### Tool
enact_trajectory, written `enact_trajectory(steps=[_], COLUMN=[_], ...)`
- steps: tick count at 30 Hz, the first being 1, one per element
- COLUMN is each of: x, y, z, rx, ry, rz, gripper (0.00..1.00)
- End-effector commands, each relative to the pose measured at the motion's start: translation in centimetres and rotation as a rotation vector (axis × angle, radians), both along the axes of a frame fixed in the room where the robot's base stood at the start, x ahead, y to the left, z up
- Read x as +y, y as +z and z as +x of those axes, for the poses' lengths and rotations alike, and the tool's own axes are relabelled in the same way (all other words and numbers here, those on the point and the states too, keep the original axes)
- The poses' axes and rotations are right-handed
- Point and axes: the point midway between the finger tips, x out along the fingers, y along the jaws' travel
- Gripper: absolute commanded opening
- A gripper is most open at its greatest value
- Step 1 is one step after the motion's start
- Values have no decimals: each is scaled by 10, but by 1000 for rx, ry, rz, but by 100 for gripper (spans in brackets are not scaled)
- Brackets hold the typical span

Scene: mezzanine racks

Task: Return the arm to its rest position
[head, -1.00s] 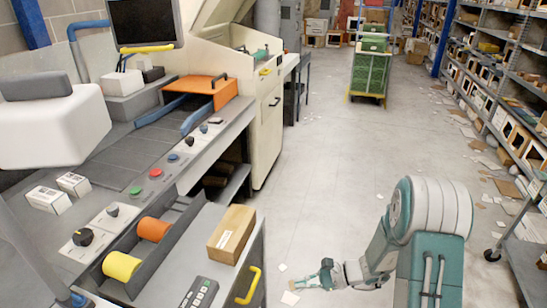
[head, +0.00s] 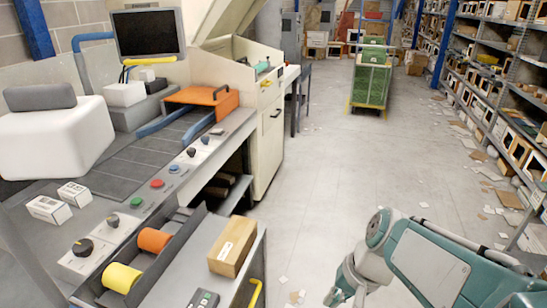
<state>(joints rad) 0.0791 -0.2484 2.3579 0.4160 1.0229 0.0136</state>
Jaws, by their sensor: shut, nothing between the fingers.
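My arm (head: 430,262), teal and white, reaches in from the lower right in the head view. Its rounded joint (head: 378,228) is at the upper left of the visible part. A pale link slants down from there to the bottom edge of the picture. My gripper is not visible; the arm's far end is cut off by the bottom edge. No task object shows along the visible part of the arm.
A grey workbench with a cardboard box (head: 232,247), orange roll (head: 154,240) and yellow roll (head: 122,277) stands at left. Shelving racks (head: 500,95) line the right. A green cart (head: 370,82) stands far back. The floor (head: 330,170) between is mostly clear, with scattered paper scraps.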

Motion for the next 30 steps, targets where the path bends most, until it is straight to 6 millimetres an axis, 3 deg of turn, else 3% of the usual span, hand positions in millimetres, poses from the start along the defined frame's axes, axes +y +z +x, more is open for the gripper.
enact_trajectory(steps=[9,15,30], x=[-28,-41,-43], y=[46,63,66], z=[-40,-55,-58], rx=[-309,-439,-462], ry=[152,204,214], rz=[-278,-400,-425], gripper=[0,0,0])
